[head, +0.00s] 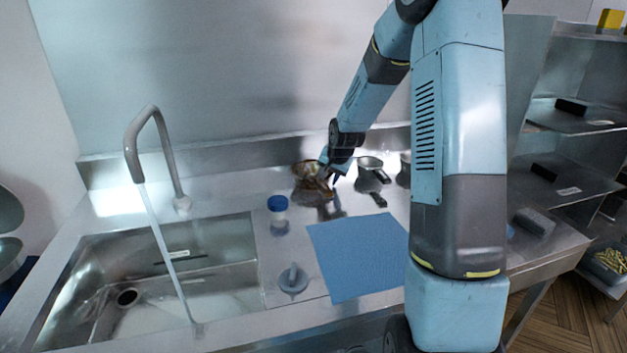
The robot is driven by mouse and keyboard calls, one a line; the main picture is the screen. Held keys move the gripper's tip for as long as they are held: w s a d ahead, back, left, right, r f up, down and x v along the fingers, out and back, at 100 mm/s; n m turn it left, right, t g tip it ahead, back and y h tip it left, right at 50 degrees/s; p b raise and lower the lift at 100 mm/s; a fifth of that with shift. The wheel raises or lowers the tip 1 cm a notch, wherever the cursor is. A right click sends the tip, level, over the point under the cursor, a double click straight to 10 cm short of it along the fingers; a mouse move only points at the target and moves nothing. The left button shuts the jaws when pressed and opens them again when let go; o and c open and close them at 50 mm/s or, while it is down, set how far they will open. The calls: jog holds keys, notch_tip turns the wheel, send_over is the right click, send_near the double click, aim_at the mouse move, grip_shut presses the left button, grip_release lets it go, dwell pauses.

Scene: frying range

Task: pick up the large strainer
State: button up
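A round, brownish, bowl-shaped thing (303,172), which looks like the large strainer, sits near the back of the steel counter. My gripper (326,180) is low over the counter at its right side, and overlaps its right edge in the picture. The fingers are small and dark here, so I cannot tell whether they are open, shut, or touching it. A smaller metal pan or strainer (370,163) lies just right of my gripper, its handle toward the front.
A blue mat (352,262) lies in front. A blue-capped jar (278,204) and a grey stopper-like thing (293,279) stand left of it. The sink (225,240) with its tap (166,150) is at left. Shelves (570,118) stand at right.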

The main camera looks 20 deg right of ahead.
jog(key=shift+c, duration=0.2)
grip_shut()
jog(key=shift+r, duration=0.1)
dwell(0.5)
